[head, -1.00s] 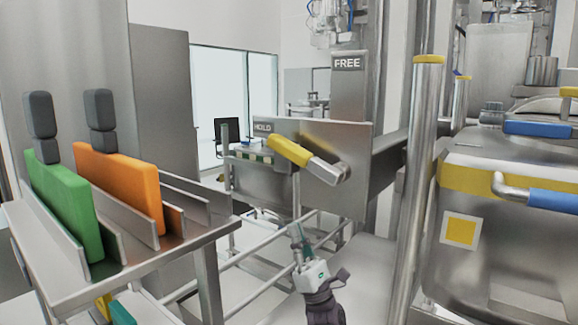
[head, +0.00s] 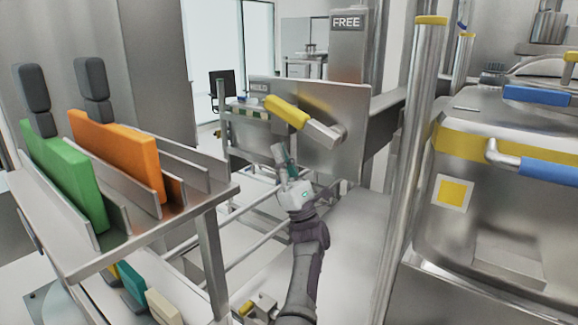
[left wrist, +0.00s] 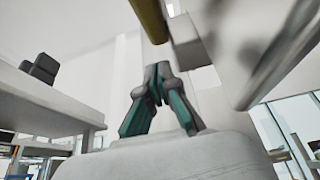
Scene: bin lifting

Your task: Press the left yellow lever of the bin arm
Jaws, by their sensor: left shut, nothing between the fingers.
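The yellow lever (head: 288,111) sticks out to the left from a metal pivot on the steel plate (head: 345,105) of the bin arm, slanting up to the left. My left gripper (head: 279,154) is just below the lever, fingers pointing up, shut and empty. A gap shows between its fingertips and the lever. In the left wrist view the shut fingers (left wrist: 158,70) point up, and the yellow lever (left wrist: 150,20) passes above them, at the top edge. My right gripper is not in view.
A steel rack (head: 150,240) with green (head: 65,175) and orange (head: 118,155) panels stands at the left. A vertical steel post (head: 412,150) and a bin (head: 490,225) with a blue handle (head: 550,172) stand at the right. A "FREE" sign (head: 346,22) is above the plate.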

